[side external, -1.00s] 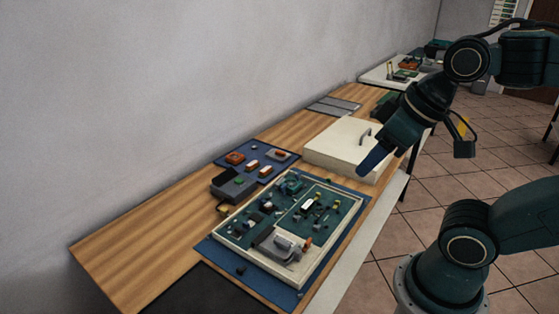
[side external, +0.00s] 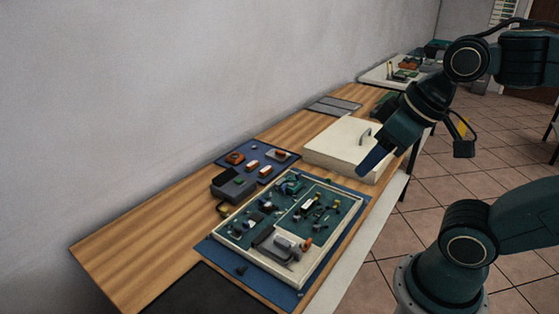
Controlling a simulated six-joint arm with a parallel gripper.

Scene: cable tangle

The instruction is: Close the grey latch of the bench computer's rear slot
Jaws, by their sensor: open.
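An open board assembly in a pale frame (side external: 222,236), which looks like the bench computer, lies on a blue mat (side external: 212,250) near the front of the bench. A green circuit board (side external: 338,217) with small parts fills the frame. A grey block (side external: 282,245) sits at its near end. I cannot tell which part is the rear slot or its grey latch at this size. My gripper (side external: 376,160) is above the right edge of a cream lidded box, beyond the board and apart from it. It points down and left and holds nothing that I can see.
A blue tray (side external: 238,148) with orange parts and a dark grey box (side external: 232,184) lie to the left. Flat grey plates (side external: 335,105) lie farther back. Bare wood (side external: 150,235) is free at front left.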

